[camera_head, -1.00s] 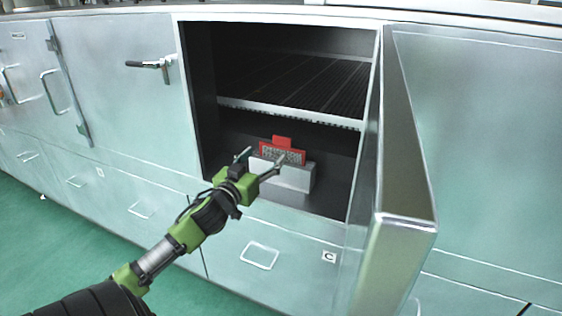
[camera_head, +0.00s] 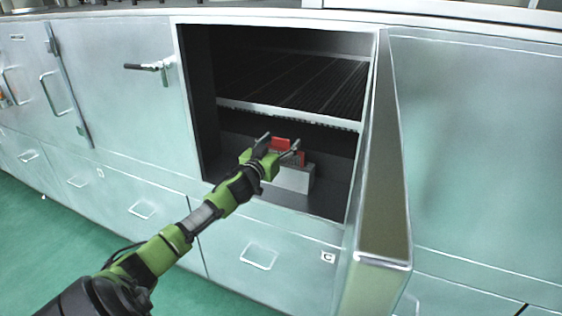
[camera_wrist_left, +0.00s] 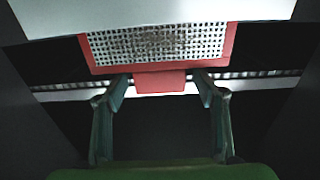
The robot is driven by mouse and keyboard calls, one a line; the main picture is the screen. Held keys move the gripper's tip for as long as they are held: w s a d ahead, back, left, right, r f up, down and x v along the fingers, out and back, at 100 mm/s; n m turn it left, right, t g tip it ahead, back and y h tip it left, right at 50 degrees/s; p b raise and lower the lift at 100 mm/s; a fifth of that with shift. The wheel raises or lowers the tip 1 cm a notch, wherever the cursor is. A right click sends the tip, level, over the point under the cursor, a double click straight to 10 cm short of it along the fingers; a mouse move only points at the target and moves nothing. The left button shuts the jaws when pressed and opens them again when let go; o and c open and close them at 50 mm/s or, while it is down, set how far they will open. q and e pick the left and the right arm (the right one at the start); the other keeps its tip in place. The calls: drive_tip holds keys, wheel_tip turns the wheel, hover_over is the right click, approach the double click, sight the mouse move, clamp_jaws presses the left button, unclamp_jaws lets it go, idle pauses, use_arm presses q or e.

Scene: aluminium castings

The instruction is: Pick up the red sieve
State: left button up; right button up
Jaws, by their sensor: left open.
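The red sieve (camera_head: 281,144), a red frame around a pale perforated mesh, stands on a light grey block (camera_head: 293,179) inside the open cabinet, partly hidden by my left gripper (camera_head: 281,141). In the left wrist view the sieve (camera_wrist_left: 160,63) shows its mesh and a red tab (camera_wrist_left: 160,82) pointing down in the picture. My left gripper (camera_wrist_left: 159,88) is open there, with one finger on each side of the tab and a visible gap on both sides. Nothing is held. My right gripper is not in view.
The cabinet door (camera_head: 385,190) stands open at the right of the opening. A slatted shelf (camera_head: 290,80) with a light front edge hangs above the sieve. Dark walls enclose the compartment. Closed cabinet fronts lie to the left and right.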

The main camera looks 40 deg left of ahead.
use_arm(q)
drive_tip(key=shift+w, duration=0.25)
drive_tip(key=shift+r, duration=0.1)
clamp_jaws()
